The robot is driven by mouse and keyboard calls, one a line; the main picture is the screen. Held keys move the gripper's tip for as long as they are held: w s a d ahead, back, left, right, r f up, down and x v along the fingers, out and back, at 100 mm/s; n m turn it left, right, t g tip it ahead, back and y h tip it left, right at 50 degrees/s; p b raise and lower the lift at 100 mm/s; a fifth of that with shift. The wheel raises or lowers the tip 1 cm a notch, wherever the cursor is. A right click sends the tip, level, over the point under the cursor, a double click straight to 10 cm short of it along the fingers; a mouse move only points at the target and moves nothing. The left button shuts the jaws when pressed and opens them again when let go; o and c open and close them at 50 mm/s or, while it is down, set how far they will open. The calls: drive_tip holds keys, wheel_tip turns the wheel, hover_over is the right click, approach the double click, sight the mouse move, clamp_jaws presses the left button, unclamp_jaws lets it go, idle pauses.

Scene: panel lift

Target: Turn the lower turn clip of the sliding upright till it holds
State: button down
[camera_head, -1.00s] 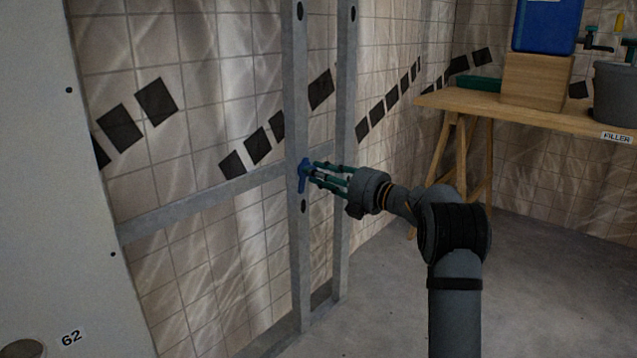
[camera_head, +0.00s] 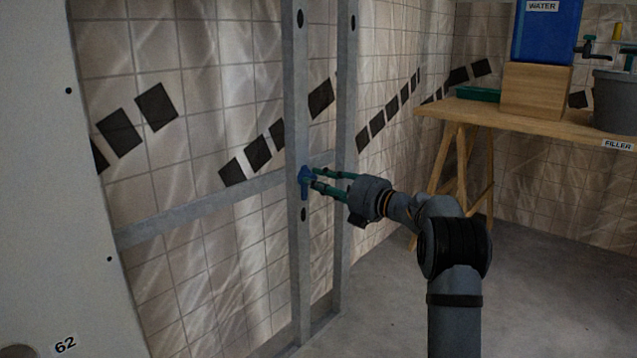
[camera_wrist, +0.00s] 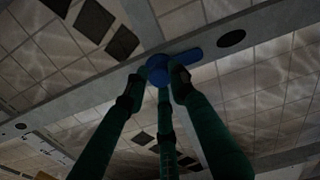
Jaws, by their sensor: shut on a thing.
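The blue lower turn clip (camera_head: 305,184) sits on the face of the grey sliding upright (camera_head: 299,110). Its lever hangs down along the upright in the head view. In the wrist view the clip's lever (camera_wrist: 187,56) lies along the upright (camera_wrist: 90,104), pointing toward a dark hole. My gripper (camera_head: 316,180) comes from the right with its green fingers at the clip. In the wrist view the gripper (camera_wrist: 162,77) is shut on the clip's round hub, which the fingertips partly hide.
A second grey upright (camera_head: 346,120) stands just right, and a horizontal rail (camera_head: 190,207) crosses behind. A white panel (camera_head: 45,200) fills the left. A wooden trestle table (camera_head: 540,118) with a blue water container (camera_head: 545,35) and grey bucket (camera_head: 612,100) stands back right. The floor between is clear.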

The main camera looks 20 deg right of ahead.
drive_tip(key=c, duration=1.6)
unclamp_jaws()
drive_tip(key=shift+a+f, duration=0.2)
drive_tip(key=shift+a, duration=0.05)
drive_tip(key=shift+o, duration=0.6)
drive_tip(key=shift+d, duration=0.1)
drive_tip(key=shift+d+r, duration=0.1)
drive_tip(key=v, duration=1.2)
drive_tip(key=x, duration=1.2)
drive_tip(key=shift+m, duration=0.3)
